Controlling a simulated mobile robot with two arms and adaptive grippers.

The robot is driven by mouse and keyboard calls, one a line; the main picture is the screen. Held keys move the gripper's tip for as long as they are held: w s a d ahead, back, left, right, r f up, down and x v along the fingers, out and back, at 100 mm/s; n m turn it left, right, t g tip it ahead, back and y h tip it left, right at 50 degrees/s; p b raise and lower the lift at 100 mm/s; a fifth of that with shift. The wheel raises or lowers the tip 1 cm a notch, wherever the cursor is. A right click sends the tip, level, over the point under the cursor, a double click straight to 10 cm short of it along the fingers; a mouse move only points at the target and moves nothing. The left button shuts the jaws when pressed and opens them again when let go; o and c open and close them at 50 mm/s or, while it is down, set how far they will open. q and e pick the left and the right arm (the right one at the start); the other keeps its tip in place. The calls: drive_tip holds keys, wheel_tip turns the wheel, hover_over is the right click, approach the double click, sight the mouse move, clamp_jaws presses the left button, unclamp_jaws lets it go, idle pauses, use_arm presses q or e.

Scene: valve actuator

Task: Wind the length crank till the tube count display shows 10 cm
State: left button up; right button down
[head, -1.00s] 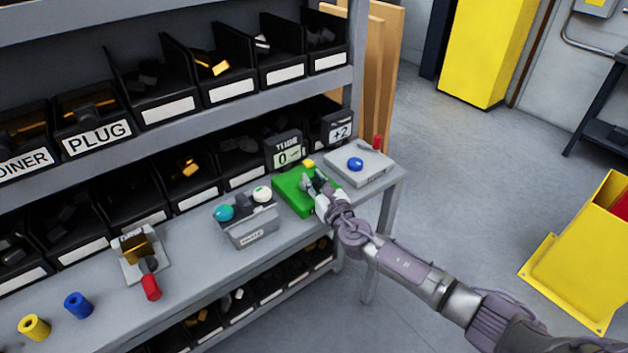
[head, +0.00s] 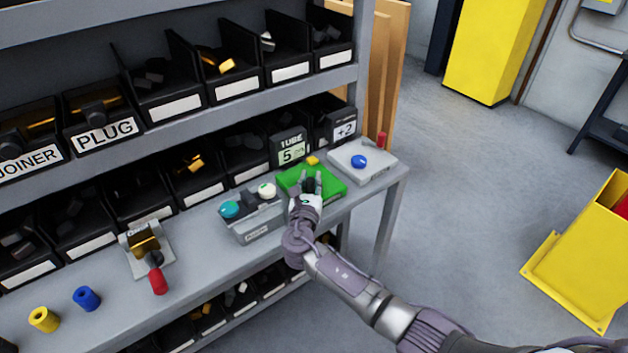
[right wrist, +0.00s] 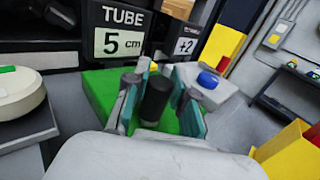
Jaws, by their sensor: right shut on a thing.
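The tube count display (head: 289,150) stands behind the green crank unit and reads 5; in the right wrist view the same display (right wrist: 120,40) reads "TUBE 5 cm". The green crank box (head: 326,182) sits on the bench, with a yellow piece (head: 312,160) on its far edge. My right gripper (head: 311,184) is over the near part of the green box. In the right wrist view its two fingers stand on either side of the dark crank knob (right wrist: 156,98), and it is shut on it. My left gripper is not in view.
A grey box with teal and white buttons (head: 250,228) stands just left. A grey panel with a blue button (head: 360,162) and red lever is at right, below a "+2" display (head: 343,130). Shelves of black bins rise behind. A yellow bin (head: 590,260) stands on the floor.

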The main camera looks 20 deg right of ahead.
drive_tip(key=shift+w+a+m+g+h+b, duration=0.1)
drive_tip(key=shift+a+m+g+h+b, duration=0.25)
drive_tip(key=shift+m+g+h+b, duration=0.6)
drive_tip(key=shift+w+a+m+g+h+b, duration=0.1)
drive_tip(key=shift+a+m+g+h+b, duration=0.4)
drive_tip(key=shift+h, duration=0.85)
drive_tip(key=shift+d+m, duration=0.2)
drive_tip(key=shift+m, duration=0.05)
drive_tip(key=c, duration=0.9)
unclamp_jaws()
drive_tip(key=shift+c, duration=0.2)
drive_tip(key=shift+v, duration=3.75)
